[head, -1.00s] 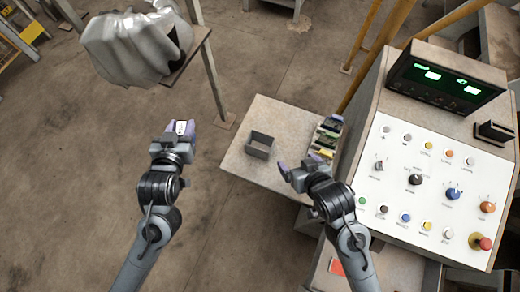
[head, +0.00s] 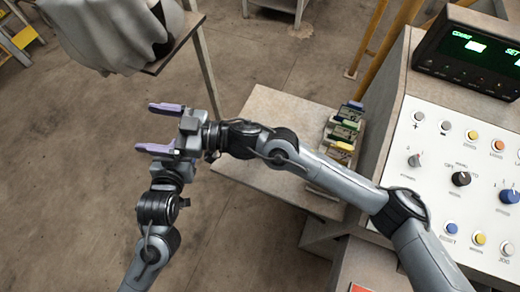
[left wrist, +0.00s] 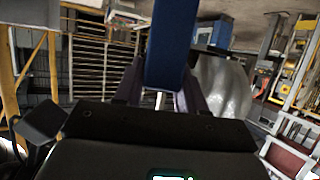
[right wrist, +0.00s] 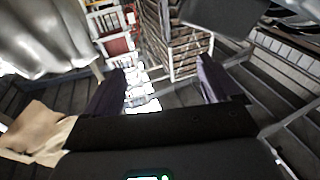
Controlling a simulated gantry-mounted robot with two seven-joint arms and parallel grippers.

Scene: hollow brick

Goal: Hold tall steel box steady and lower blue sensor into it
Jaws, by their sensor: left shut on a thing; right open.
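My left gripper (left wrist: 160,88) is shut on the blue sensor (left wrist: 168,42), which stands up between its fingers in the left wrist view. In the head view, only the left gripper's wrist end shows; its fingers and the sensor are hidden behind my right gripper. My right gripper (head: 148,127) is open, its purple fingers pointing left, close over the left one. In the right wrist view, nothing is between its fingers (right wrist: 160,85). The tall steel box is not visible now; my right arm crosses the table where it stood in the earlier head frame.
The table (head: 270,105) has bare room along its back edge. Several coloured pieces (head: 345,130) stand in a row on its right. A control console (head: 460,180) with knobs and a screen rises at the right. A grey draped object (head: 105,35) sits at upper left.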

